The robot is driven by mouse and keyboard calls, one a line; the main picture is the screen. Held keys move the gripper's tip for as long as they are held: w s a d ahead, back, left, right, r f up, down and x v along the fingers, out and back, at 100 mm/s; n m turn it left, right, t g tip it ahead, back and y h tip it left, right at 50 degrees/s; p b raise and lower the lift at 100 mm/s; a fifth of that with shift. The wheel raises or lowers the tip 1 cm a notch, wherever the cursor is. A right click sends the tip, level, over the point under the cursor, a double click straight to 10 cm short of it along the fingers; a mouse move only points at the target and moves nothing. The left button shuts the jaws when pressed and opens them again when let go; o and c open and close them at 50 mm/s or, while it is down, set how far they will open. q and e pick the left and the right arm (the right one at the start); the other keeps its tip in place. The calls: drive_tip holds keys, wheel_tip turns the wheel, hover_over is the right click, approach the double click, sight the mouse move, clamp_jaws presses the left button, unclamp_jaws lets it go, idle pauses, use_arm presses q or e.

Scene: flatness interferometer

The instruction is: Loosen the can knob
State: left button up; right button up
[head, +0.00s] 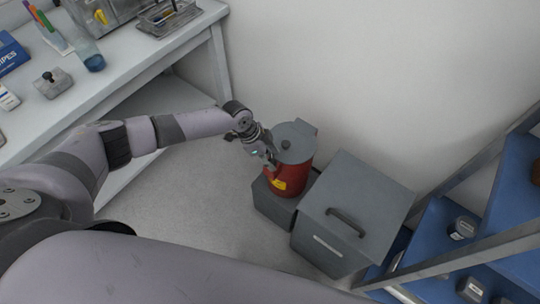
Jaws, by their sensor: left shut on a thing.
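A red can (290,180) with a grey lid (297,140) and a yellow label stands upright on a low dark grey block. My left gripper (268,161) is at the can's upper left side, near the lid's rim. It is shut on a small part there, which looks like the can knob; the fingers hide most of it. My right gripper is not in view.
A grey box (350,200) with a dark handle stands right of the can. Blue shelves (440,230) on a grey frame are at the right. A white bench (110,75) with a blue cup (90,55) and other items is at the upper left. Floor left of the can is clear.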

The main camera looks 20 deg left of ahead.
use_arm(q)
drive_tip(key=shift+r+n+p, duration=0.2)
drive_tip(key=shift+n+p, duration=0.3)
drive_tip(key=shift+p, duration=0.25)
drive_tip(key=n+t+p, duration=0.1)
drive_tip(key=n+p, duration=0.2)
drive_tip(key=n+t+y+p, duration=0.1)
drive_tip(key=n+p, duration=0.2)
drive_tip(key=p, duration=0.1)
drive_tip(key=shift+s+d, duration=0.15)
drive_tip(key=shift+s, duration=0.05)
drive_tip(key=shift+f+n+t+y+p, duration=0.15)
drive_tip(key=shift+n+t+y+p, duration=0.4)
drive_tip(key=shift+n+p, duration=0.7)
drive_tip(key=shift+w+n+y, duration=0.1)
drive_tip(key=shift+n+y, duration=0.15)
drive_tip(key=o, duration=1.1)
drive_tip(key=shift+g, duration=0.25)
drive_tip(key=shift+o, duration=0.2)
drive_tip(key=v, duration=1.2)
